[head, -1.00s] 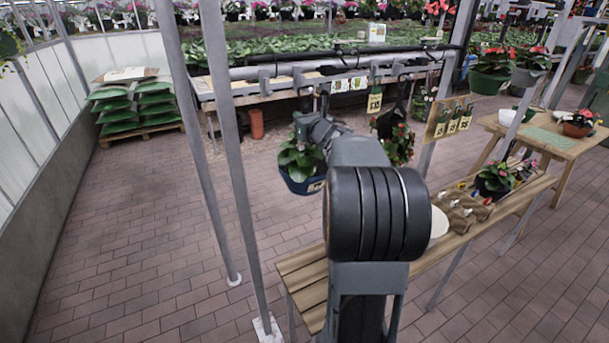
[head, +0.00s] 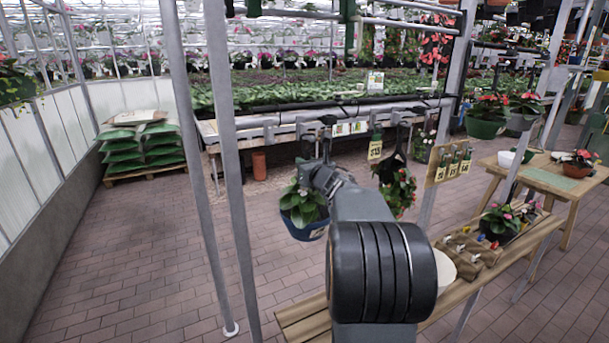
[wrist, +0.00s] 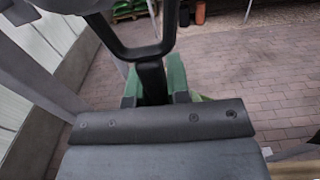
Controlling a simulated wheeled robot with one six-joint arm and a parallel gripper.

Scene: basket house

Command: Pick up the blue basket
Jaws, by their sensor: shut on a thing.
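The blue basket (head: 303,229) hangs in the air in the head view, with a leafy green plant in it and a pale label on its side. My gripper (head: 318,172) is just above the plant, shut on the basket's dark hanger. A dark hook end (head: 327,121) rises above the gripper. In the wrist view a black hook-shaped hanger (wrist: 150,50) stands upright, with green parts behind it. The basket body cannot be made out in the wrist view, and the grip itself is partly hidden by my arm in the head view.
A grey rail (head: 290,125) with price tags runs behind the basket. Another hanging plant (head: 398,192) is close on the right. Metal poles (head: 222,160) stand on the left. A wooden bench (head: 480,262) with pots is at right. Brick floor (head: 150,250) lies open at left.

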